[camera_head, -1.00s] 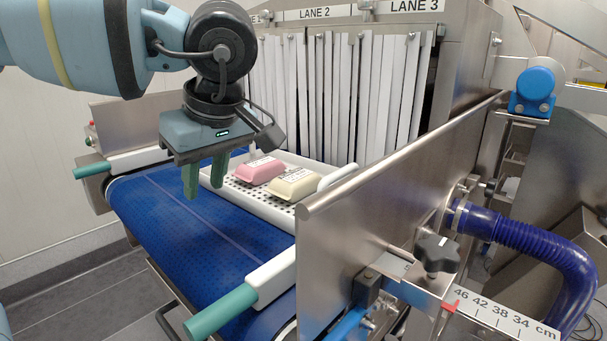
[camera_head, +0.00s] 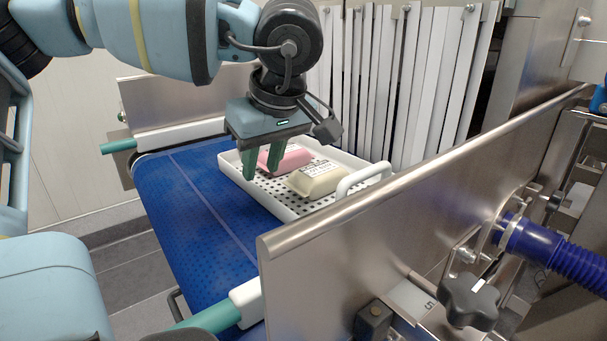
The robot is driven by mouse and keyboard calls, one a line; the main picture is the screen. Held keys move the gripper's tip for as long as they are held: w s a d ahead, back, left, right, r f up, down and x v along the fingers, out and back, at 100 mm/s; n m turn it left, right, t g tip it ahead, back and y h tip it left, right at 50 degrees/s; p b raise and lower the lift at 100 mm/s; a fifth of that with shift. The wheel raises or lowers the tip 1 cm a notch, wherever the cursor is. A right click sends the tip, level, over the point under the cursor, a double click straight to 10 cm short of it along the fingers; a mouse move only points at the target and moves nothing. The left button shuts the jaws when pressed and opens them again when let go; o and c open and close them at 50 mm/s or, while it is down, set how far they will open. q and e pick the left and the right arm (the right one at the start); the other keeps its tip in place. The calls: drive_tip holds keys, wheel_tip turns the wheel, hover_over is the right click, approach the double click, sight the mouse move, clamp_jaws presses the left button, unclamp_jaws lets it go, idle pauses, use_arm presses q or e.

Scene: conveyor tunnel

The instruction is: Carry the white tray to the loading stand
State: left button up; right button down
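The white tray (camera_head: 280,207) lies on the blue conveyor belt in front of the hanging strips. Its floor is perforated, and a raised handle (camera_head: 363,179) shows at its right end. A pink pack (camera_head: 287,160) and a cream pack (camera_head: 318,180) lie in it. My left gripper (camera_head: 263,168) points down over the tray's left part. Its green fingers are apart with nothing seen held between them, and they hide part of the tray and pink pack. Whether they touch the tray I cannot tell. My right gripper and the loading stand are not in view.
A steel side wall (camera_head: 400,190) runs along the belt's near right side, close to the tray's handle. White strips (camera_head: 400,80) hang behind the tray. The blue belt (camera_head: 185,220) is clear in front. A black knob (camera_head: 470,300) and blue hose (camera_head: 550,250) sit at right.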

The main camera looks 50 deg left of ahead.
sight(256, 185)
use_arm(q)
drive_tip(key=shift+x, duration=2.55)
drive_tip(key=shift+s+a, duration=0.1)
drive_tip(key=shift+s, duration=0.05)
clamp_jaws()
drive_tip(key=shift+r, duration=0.1)
